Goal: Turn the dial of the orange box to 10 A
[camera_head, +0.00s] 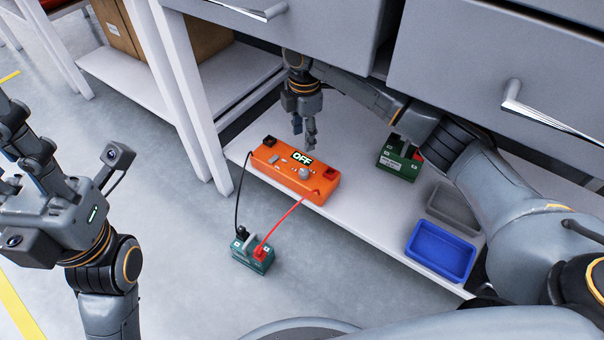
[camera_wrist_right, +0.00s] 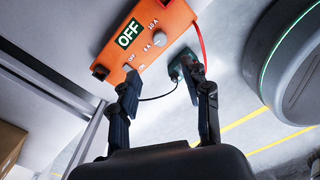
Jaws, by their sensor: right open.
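The orange box (camera_head: 325,185) lies on the white lower shelf in the head view, with a lit OFF display (camera_head: 302,158) and a round grey dial (camera_head: 304,173) on top. In the right wrist view the orange box (camera_wrist_right: 150,72) fills the top middle. Its dial (camera_wrist_right: 160,38) shows there beside the 6 A and 10 A marks. My right gripper (camera_head: 304,140) is above the rear edge of the box; its fingers (camera_wrist_right: 162,85) are apart and empty, away from the dial. My left gripper (camera_head: 20,190) is at the left, clear of the box; its finger opening is unclear.
A black and a red cable run from the box to a green battery (camera_head: 252,257) on the floor. Another green battery (camera_head: 400,160), a grey tray (camera_head: 455,208) and a blue tray (camera_head: 440,250) are right of the box. Grey drawers (camera_head: 500,70) hang above the shelf.

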